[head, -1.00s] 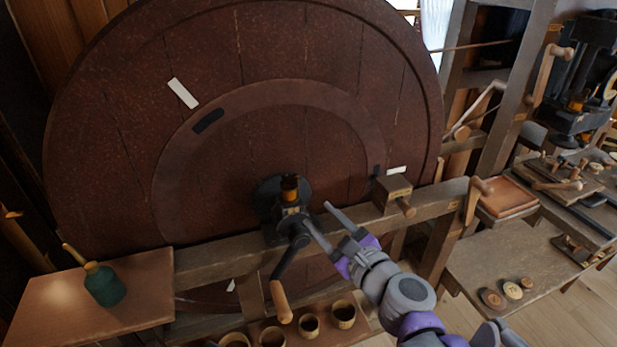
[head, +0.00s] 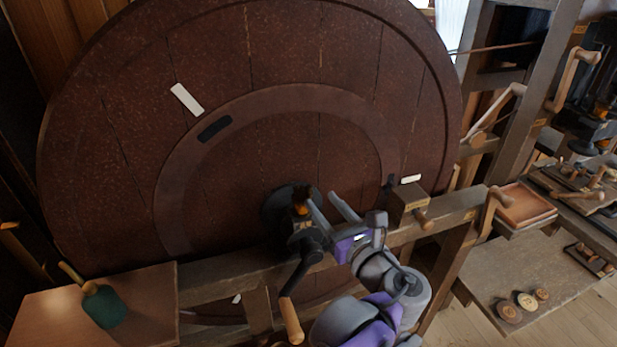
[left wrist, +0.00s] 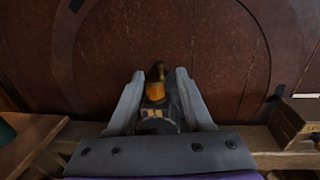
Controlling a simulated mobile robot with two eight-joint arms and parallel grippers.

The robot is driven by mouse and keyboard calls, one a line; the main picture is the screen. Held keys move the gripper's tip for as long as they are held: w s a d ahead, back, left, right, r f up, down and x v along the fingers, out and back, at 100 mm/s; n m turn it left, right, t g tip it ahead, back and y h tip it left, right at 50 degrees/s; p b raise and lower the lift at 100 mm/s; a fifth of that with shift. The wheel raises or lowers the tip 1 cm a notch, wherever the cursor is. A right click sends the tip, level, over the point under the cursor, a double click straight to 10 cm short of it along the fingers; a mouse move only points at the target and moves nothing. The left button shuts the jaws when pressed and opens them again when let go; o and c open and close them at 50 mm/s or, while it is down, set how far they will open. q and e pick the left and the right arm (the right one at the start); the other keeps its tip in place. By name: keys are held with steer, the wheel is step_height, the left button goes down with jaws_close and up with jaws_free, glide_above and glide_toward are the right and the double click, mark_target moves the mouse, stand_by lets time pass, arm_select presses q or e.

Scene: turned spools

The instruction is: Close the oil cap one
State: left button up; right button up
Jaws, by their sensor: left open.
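The oil cap (head: 302,208) is a small orange cup with a dark brown top on the black bearing block (head: 303,238) at the wheel's hub. The oil cap also shows in the left wrist view (left wrist: 156,90), its dark top sticking up; I cannot tell if this top is a tilted lid. A small pale label on the block is too small to read. My left gripper (head: 323,196) is open, fingers pointing at the wheel, just right of the cap in the head view. In the left wrist view the cap appears between the fingertips (left wrist: 160,75), with nothing gripped. My right gripper is not in view.
A large brown wheel (head: 250,150) stands behind the block. A crank with a wooden handle (head: 291,320) hangs below it. A wooden box (head: 408,204) sits on the beam to the right. A green oil can (head: 104,306) stands on the left shelf.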

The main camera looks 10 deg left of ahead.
mark_target(302, 188)
arm_select(q)
steer(key=p+x, duration=0.1)
steer(key=x, duration=0.9)
steer(key=shift+s, duration=0.1)
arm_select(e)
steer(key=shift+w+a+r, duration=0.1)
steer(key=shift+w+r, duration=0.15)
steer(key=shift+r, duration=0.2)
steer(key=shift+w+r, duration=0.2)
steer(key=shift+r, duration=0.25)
arm_select(q)
jaws_close()
